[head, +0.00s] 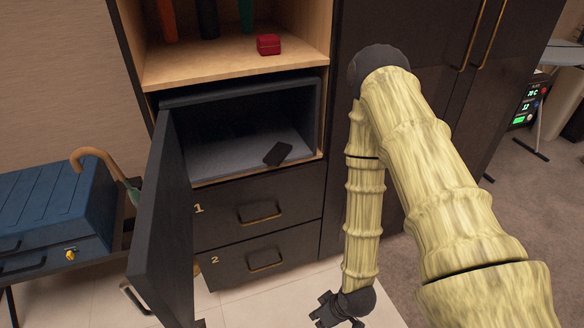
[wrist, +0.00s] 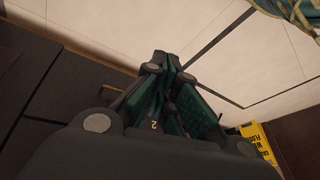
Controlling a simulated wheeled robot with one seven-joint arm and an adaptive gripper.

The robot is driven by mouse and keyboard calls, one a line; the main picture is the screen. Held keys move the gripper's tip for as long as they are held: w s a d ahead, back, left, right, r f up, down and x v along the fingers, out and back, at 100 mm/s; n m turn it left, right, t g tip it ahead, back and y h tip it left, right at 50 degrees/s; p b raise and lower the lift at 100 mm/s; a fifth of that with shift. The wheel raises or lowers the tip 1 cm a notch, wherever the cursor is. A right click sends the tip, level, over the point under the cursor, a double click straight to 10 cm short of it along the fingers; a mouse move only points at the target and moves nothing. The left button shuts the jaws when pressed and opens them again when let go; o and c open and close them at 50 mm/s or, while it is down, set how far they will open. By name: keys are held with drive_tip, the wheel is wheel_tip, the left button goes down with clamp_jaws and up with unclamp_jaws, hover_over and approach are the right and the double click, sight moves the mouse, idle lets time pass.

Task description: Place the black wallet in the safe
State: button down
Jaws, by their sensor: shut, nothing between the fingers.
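The black wallet (head: 278,153) lies on the pale floor of the safe, towards its right front. The safe (head: 215,163) is the dark grey box in the cabinet, and its door (head: 163,230) stands swung open to the left. My gripper (head: 325,316) hangs low at the bottom of the head view, below and to the right of the safe and well apart from the wallet. In the wrist view my gripper (wrist: 163,112) has its green-padded fingers closed together with nothing between them. The wallet is not in the wrist view.
A wooden shelf (head: 215,62) above the safe holds a small red box (head: 268,44) and bottles. Two drawers (head: 260,212) below are shut. A blue suitcase (head: 50,215) and a cane (head: 100,160) are at left. A yellow sign (wrist: 257,140) shows in the wrist view.

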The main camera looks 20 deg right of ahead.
drive_tip(key=w+r+n+t+y, duration=0.2)
drive_tip(key=w+r+n+t, duration=0.15)
drive_tip(key=w, duration=0.65)
drive_tip(key=n+t+y+b, duration=0.3)
drive_tip(key=n+t+y, duration=0.4)
drive_tip(key=n, duration=1.3)
approach(280, 162)
drive_tip(key=s+d+g+y, duration=0.1)
drive_tip(key=s+d, duration=0.2)
drive_tip(key=s, duration=0.3)
drive_tip(key=shift+w+d+b+x, duration=0.1)
drive_tip(key=shift+w+d+x, duration=0.25)
drive_tip(key=shift+x, duration=1.8)
drive_tip(key=shift+w+d+b+x, duration=0.15)
drive_tip(key=shift+w+d+x, duration=0.2)
drive_tip(key=shift+x, duration=1.85)
drive_tip(key=shift+w+d+b+x, duration=0.1)
drive_tip(key=shift+w+d+x, duration=0.2)
drive_tip(key=shift+x, duration=1.85)
drive_tip(key=shift+w, duration=0.1)
